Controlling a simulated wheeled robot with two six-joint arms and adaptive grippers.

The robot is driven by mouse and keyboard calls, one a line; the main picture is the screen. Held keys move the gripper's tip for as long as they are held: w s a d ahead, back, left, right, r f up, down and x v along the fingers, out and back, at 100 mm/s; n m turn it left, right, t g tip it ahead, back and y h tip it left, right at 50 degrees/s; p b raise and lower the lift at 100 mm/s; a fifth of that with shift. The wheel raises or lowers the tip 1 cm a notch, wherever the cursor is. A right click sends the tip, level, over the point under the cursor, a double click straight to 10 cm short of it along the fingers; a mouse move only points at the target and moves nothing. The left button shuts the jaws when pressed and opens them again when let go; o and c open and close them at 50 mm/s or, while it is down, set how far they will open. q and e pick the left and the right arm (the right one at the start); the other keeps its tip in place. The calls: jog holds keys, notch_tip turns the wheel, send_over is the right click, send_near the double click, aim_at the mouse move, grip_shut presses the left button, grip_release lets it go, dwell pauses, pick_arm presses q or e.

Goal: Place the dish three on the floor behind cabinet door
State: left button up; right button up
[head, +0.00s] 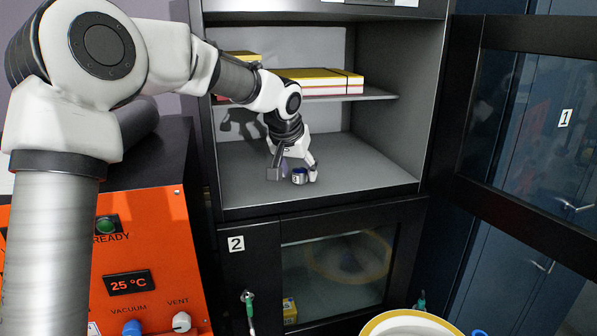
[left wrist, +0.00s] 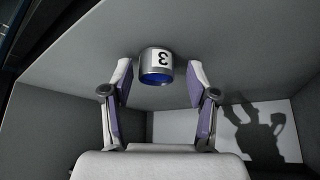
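Dish three (head: 299,178) is a small grey metal cup with a blue inside and a white "3" label. It stands on the grey floor (head: 350,190) of the upper cabinet, near the front; in the left wrist view it also shows (left wrist: 155,58). My left gripper (head: 291,174) reaches into the cabinet, open, with one finger on each side of the dish. In the left wrist view there is a gap between each fingertip and the dish. Cabinet door 1 (head: 460,110) stands swung open at the right. My right gripper is not in view.
A shelf (head: 375,95) with yellow-and-white boxes (head: 320,82) runs above my left gripper. Door 2 (head: 262,262), with a glass pane, is shut below. An orange machine (head: 150,250) stands at the left, and a round pale container (head: 375,325) at the bottom. The cabinet floor around the dish is clear.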

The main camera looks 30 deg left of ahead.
pick_arm(q)
jog(key=shift+s+d+r, duration=0.15)
jog(key=shift+d, duration=0.05)
jog(key=shift+d+r, duration=0.15)
jog(key=shift+r, duration=0.05)
jog(key=b+v, duration=0.2)
jog(key=v, duration=0.9)
jog(key=shift+r, duration=0.2)
jog(key=shift+s, duration=0.1)
